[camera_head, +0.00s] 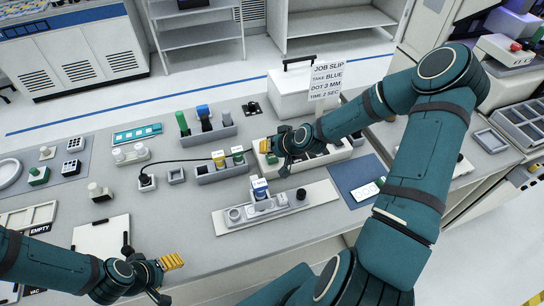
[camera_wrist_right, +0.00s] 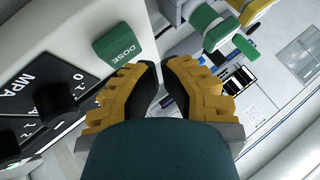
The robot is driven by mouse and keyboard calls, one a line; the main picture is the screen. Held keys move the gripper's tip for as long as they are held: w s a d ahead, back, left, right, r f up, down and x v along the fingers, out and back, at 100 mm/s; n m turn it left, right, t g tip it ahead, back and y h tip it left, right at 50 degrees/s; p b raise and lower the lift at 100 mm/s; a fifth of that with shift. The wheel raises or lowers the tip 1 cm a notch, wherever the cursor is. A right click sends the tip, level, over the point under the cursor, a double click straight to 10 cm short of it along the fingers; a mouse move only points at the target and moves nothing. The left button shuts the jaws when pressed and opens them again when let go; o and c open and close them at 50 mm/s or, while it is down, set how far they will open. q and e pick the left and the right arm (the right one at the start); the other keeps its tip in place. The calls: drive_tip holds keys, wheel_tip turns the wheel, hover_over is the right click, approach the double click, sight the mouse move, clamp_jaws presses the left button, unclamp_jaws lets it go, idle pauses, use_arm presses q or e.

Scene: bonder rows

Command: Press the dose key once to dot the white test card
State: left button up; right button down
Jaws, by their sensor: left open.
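The green dose key (camera_wrist_right: 117,42), marked DOSE, sits on a pale box with MPA dials in the right wrist view. My right gripper (camera_wrist_right: 161,72) is beside the key, its yellow fingers close together with nothing seen between them. In the head view my right gripper (camera_head: 270,146) is over the pale dispenser box (camera_head: 340,156) and hides part of it. A small white card (camera_head: 366,190) with a green mark lies on a dark blue mat (camera_head: 346,176). My left gripper (camera_head: 172,262) is open and empty at the lower left.
A blue-topped holder (camera_head: 260,190) stands on a pale plate (camera_head: 318,194) mid-bench. Racks with coloured pieces (camera_head: 222,174) stand left of the right gripper, with a black cable nearby. A job slip (camera_head: 326,80) reads TAKE BLUE, DOT 2 MM. Bare bench shows at front centre.

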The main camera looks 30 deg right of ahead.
sight(269, 157)
use_arm(q)
drive_tip(key=shift+r+p, duration=1.75)
drive_tip(key=shift+r, duration=0.1)
use_arm(e)
drive_tip(key=shift+r, duration=2.6)
use_arm(q)
drive_tip(key=shift+f, duration=0.1)
use_arm(e)
drive_tip(key=shift+f, duration=0.1)
